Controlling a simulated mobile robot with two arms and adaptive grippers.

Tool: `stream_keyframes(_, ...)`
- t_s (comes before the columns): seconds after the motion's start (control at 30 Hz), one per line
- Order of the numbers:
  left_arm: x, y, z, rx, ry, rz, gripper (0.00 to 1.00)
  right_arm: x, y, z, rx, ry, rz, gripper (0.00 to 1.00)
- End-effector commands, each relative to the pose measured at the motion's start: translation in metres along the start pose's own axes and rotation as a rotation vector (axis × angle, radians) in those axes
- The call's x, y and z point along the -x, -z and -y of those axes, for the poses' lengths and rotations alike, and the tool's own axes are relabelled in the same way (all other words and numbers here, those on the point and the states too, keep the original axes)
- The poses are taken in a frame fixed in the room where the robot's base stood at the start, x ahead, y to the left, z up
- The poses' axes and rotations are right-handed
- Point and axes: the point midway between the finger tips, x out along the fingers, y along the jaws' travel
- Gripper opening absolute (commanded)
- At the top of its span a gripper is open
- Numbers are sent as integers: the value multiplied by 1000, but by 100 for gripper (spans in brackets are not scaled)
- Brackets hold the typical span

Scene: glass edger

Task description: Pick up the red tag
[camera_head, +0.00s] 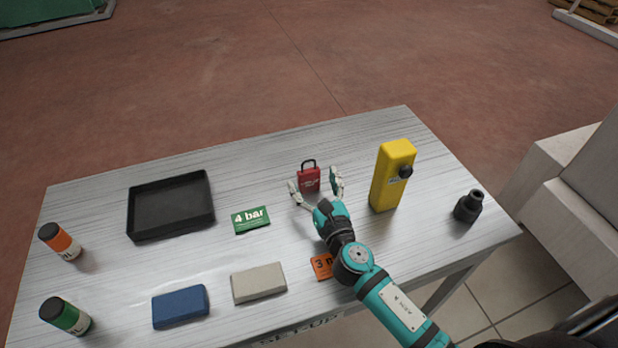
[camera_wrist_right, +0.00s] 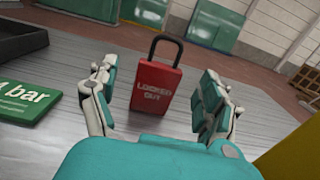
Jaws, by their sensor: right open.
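The red tag (camera_head: 309,179) is a small red block shaped like a padlock with a dark shackle, standing upright on the table. In the right wrist view the red tag (camera_wrist_right: 157,86) reads "LOCKED OUT" and stands just ahead, between the fingers. My right gripper (camera_head: 316,187) is open, its two fingers on either side of the tag. In the right wrist view the right gripper (camera_wrist_right: 158,110) shows a gap between each finger and the tag. I do not see my left gripper.
On the table (camera_head: 290,150), a yellow box (camera_head: 388,180) stands close right of the gripper. A green "4 bar" card (camera_head: 251,219) and black tray (camera_head: 133,212) lie left.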

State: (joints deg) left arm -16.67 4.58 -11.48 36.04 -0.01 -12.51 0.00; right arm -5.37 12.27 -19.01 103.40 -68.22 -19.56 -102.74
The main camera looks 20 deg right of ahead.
Motion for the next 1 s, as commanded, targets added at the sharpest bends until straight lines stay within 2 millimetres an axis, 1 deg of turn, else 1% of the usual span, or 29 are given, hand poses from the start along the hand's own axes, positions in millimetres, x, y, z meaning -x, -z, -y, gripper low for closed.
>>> stream_keyframes(0.03,4,0,0,0,0,0,37,-10,-5,1,-1,1,3,81)
stream_keyframes(0.1,7,-1,0,0,-1,3,37,-21,-6,2,-2,2,3,81)
stream_keyframes(0.23,7,-6,-1,0,-2,11,37,-36,-3,1,-1,1,2,81)
stream_keyframes(0.33,7,-10,-2,-1,-2,17,37,-40,-3,1,-1,0,1,81)
stream_keyframes(0.53,7,-13,-2,-1,-3,22,37,-40,-3,1,-1,0,1,81)
stream_keyframes(0.9,7,-13,-2,0,-3,22,37,-39,-3,1,-1,0,1,32)
stream_keyframes(1.0,7,-13,-2,0,-3,22,37,-39,-3,1,-1,0,1,20)
